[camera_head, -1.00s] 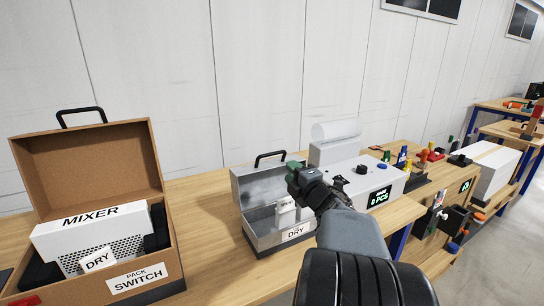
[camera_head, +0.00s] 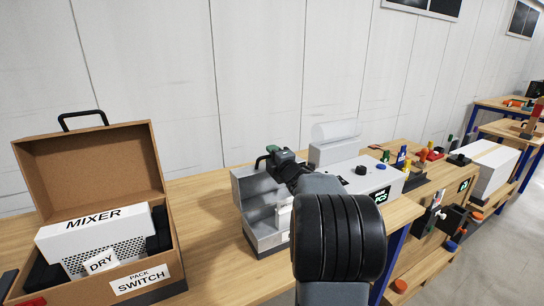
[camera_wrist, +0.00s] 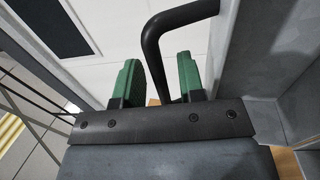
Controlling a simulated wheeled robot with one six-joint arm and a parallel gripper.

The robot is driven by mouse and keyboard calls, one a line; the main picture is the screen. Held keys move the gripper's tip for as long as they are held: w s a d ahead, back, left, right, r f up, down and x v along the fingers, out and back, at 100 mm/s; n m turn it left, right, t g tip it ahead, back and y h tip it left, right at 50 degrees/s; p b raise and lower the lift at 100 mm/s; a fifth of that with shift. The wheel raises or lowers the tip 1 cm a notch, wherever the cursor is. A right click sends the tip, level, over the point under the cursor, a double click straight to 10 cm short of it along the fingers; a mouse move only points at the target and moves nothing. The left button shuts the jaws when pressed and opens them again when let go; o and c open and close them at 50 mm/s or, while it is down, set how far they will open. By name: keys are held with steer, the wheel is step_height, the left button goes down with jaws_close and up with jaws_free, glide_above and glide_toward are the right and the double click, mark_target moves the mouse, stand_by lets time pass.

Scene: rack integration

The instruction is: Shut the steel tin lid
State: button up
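The steel tin (camera_head: 266,239) stands on the wooden bench with its lid (camera_head: 246,188) raised at the back. The lid's black handle (camera_head: 260,163) is at its top edge, partly behind my gripper. My gripper (camera_head: 277,151) is at the lid's top edge, with green fingertips. In the wrist view my gripper (camera_wrist: 158,80) has its fingers apart. The black handle (camera_wrist: 153,42) passes between them in that picture, nearer the right finger; contact is unclear. My arm hides the tin's right side and most of its inside.
An open brown case (camera_head: 148,252) with a white MIXER unit (camera_head: 95,232) stands at left. A white machine (camera_head: 372,183) with a clear roll stands close right of the tin. Bare bench (camera_head: 207,208) lies between case and tin. A wall rises behind.

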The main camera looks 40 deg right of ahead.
jaws_close()
stand_by(0.6)
